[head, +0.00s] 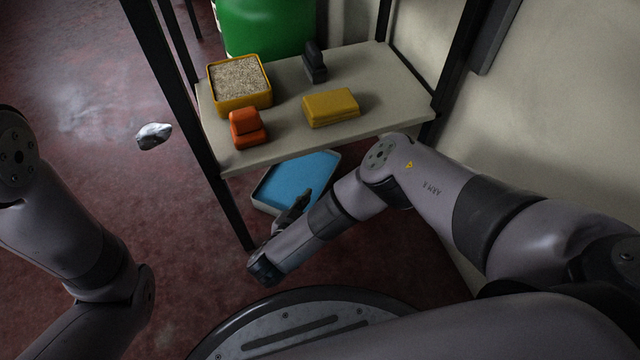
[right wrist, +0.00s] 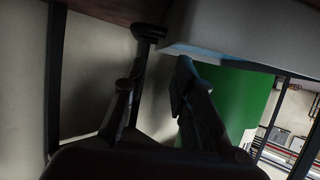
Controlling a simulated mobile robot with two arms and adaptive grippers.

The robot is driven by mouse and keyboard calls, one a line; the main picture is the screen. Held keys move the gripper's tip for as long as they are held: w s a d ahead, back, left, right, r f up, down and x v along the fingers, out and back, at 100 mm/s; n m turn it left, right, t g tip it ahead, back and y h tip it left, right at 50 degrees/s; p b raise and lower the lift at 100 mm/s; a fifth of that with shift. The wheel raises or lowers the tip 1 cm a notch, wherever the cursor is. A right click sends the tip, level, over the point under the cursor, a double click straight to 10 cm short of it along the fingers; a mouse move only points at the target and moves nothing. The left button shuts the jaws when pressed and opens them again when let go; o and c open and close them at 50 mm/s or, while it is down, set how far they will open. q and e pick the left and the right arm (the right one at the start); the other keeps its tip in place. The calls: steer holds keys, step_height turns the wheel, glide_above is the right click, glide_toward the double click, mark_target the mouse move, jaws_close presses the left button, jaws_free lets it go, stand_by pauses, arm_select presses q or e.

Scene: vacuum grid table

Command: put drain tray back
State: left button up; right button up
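The drain tray (head: 305,178), blue inside with a pale rim, shows below the tabletop in the head view. Part of it is hidden by the tabletop and my right arm. My right gripper (head: 292,212) is at its near edge, with a dark finger overlapping the rim in the picture. In the right wrist view, the two fingers (right wrist: 165,50) stand apart with a gap between them. A pale wall with a blue edge, apparently the tray (right wrist: 245,35), lies close to the fingertips; contact is unclear. My left arm shows at the left, but its gripper is out of view.
The table (head: 290,120) has dark legs and carries a yellow grit-filled container (head: 238,108), an orange object (head: 247,130), a yellow block (head: 331,108) and a dark object (head: 315,65). A green drum (head: 265,25) stands behind. A shiny grey lump (head: 153,135) is at left.

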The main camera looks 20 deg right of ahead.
steer(key=p+v, duration=0.1)
steer(key=v, duration=0.2)
steer(key=shift+s, duration=0.1)
steer(key=shift+a, duration=0.1)
stand_by(0.4)
